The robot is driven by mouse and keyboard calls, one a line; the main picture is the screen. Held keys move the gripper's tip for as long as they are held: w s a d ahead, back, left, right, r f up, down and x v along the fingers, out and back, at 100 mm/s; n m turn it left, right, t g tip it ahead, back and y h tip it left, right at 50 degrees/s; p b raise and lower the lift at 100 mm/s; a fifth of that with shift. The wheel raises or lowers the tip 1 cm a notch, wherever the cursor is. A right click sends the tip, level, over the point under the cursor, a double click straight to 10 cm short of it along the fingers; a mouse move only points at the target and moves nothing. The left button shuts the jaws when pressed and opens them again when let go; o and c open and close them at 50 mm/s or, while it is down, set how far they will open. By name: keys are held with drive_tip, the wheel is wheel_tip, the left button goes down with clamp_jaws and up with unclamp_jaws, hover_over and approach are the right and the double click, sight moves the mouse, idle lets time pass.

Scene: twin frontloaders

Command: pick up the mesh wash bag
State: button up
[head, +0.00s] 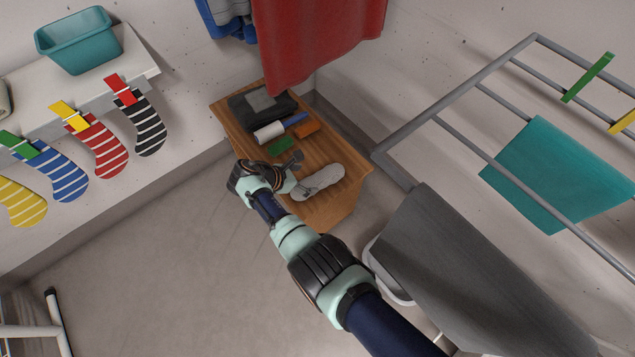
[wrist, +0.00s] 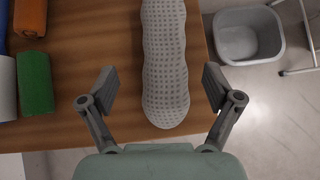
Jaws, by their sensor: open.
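The mesh wash bag (head: 318,182) is a long, pale grey, rounded bundle with a grid pattern. It lies on the wooden table (head: 225,112) near its front right edge. In the wrist view the mesh wash bag (wrist: 165,70) runs upright in the picture, its rounded near end close to the table edge. My gripper (head: 294,172) is over the table, just left of the bag in the head view. In the wrist view my gripper (wrist: 160,82) is open, with one finger on each side of the bag's near end and a gap to each. Nothing is held.
A grey bin (wrist: 248,36) stands on the floor beyond. A drying rack (head: 470,88) is at right; red cloth (head: 315,40) hangs behind.

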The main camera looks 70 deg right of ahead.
sight(313, 181)
drive_tip(key=shift+x, duration=0.85)
drive_tip(key=shift+s+f+b, duration=0.2)
drive_tip(key=shift+f+b, duration=0.05)
drive_tip(key=shift+b, duration=0.05)
drive_tip(key=b+x, duration=0.2)
drive_tip(key=x, duration=0.2)
drive_tip(key=shift+s+a+f+b, duration=0.1)
drive_tip(key=shift+s+f+b, duration=0.15)
drive_tip(key=shift+b, duration=0.1)
drive_tip(key=shift+s, duration=0.1)
drive_tip(key=shift+w+r, duration=0.15)
drive_tip(key=shift+w, duration=0.05)
drive_tip(key=c, duration=1.3)
drive_tip(key=shift+r, duration=0.1)
